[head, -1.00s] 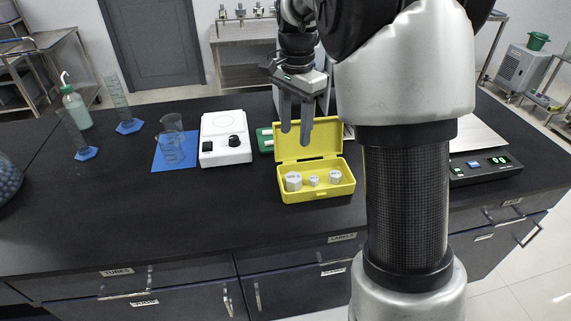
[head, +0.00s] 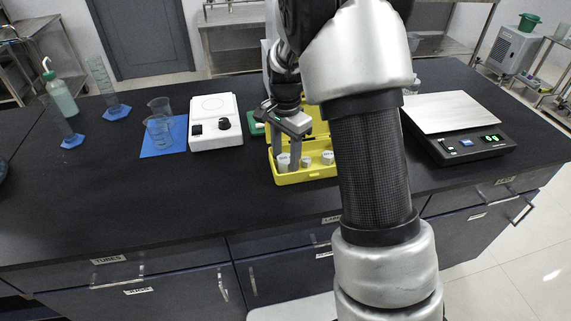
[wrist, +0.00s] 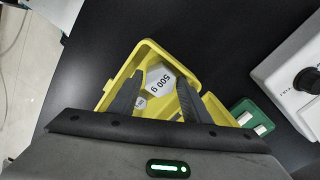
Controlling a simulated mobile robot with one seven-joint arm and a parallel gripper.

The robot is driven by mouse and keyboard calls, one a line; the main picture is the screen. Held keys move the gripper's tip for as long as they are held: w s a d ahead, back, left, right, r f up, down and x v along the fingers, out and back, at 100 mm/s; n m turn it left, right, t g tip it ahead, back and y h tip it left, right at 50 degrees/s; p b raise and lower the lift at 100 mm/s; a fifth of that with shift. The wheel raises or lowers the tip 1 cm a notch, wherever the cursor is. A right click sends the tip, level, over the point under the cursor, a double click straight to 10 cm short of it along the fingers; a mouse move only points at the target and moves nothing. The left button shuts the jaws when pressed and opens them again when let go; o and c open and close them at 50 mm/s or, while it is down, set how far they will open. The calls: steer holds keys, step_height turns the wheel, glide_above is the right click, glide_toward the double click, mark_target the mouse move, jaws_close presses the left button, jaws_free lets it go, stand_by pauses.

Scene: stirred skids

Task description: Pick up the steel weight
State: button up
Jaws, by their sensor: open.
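The largest steel weight (head: 284,163) stands in the left part of an open yellow case (head: 290,180) on the black bench. In the wrist view this weight (wrist: 160,79) shows a top marked "500 g". My gripper (head: 286,167) is open and points down into the case, with one finger on either side of the large weight. In the wrist view, the gripper (wrist: 158,86) has the weight between its fingertips. I cannot tell whether either finger touches it. Two smaller weights stand to its right in the head view, the small one (head: 306,162) and the middle-sized one (head: 327,158).
The case's raised lid (head: 320,125) stands behind the weights. A white stirrer (head: 215,137) and blue mat (head: 150,148) with beakers lie to the left. A balance (head: 470,148) is to the right. A green item (wrist: 252,115) lies beside the case. The bench front is clear.

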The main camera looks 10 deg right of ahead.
steer(key=shift+f, duration=0.55)
steer(key=shift+r, duration=0.1)
jaws_close()
